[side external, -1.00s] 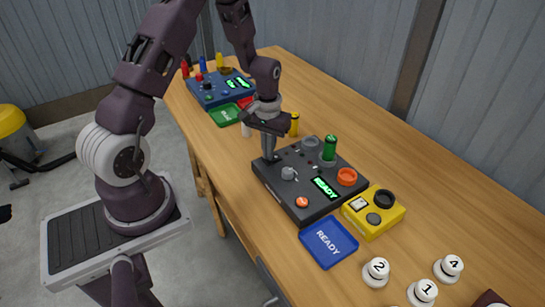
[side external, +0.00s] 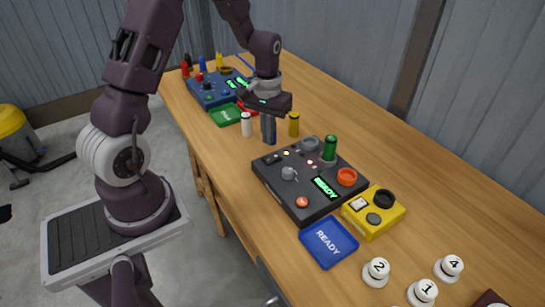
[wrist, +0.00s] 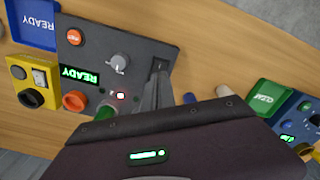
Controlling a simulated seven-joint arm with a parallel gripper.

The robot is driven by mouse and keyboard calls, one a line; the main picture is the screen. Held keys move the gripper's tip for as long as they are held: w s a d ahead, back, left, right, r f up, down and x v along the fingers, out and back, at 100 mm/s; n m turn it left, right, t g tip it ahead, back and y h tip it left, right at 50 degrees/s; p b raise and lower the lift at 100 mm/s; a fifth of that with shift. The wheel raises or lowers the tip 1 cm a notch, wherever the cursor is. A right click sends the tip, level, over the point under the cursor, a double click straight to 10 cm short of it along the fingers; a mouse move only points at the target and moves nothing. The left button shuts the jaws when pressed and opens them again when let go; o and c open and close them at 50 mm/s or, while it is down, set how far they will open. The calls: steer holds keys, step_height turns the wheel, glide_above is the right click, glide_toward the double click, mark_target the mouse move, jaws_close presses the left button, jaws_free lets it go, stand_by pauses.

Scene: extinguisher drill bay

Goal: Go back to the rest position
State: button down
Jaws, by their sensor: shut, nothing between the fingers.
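My gripper (side external: 268,140) is shut and empty. In the side view its fingers point down, above the wood near the far left corner of the black control panel (side external: 283,192). In the wrist view my gripper's fingers (wrist: 156,98) cover part of the panel (wrist: 140,50) beside the black rocker switch (wrist: 160,66). The panel carries a grey knob (side external: 289,174), an orange button (side external: 302,202), an orange ring (side external: 347,177), a green cylinder (side external: 329,148) and a lit green READY display (side external: 325,188). Small lamps on it glow.
A yellow box (side external: 374,213), a blue READY tray (side external: 328,243) and white numbered knobs (side external: 376,271) lie nearer. A white cylinder (side external: 247,124) and a yellow cylinder (side external: 294,125) stand close to my gripper. A blue panel (side external: 210,91) and green tray (side external: 225,115) are farther back.

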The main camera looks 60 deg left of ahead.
steer(key=shift+r, duration=0.4)
steer(key=s+d+r+m+t, duration=0.1)
steer(key=s+d+r, duration=0.1)
steer(key=d+r, duration=0.35)
steer(key=s+d+r+m+t, duration=0.1)
steer(key=s+d+r, duration=0.1)
steer(key=r, duration=0.6)
steer(key=s+d+r+m+t, duration=0.1)
steer(key=s+d+r+m, duration=0.1)
steer(key=s, duration=0.5)
steer(key=s+d+r+m+t, duration=0.2)
steer(key=s+d+r, duration=0.3)
steer(key=s, duration=0.3)
steer(key=shift+s+d+r+t, duration=0.3)
steer(key=shift+d, duration=0.3)
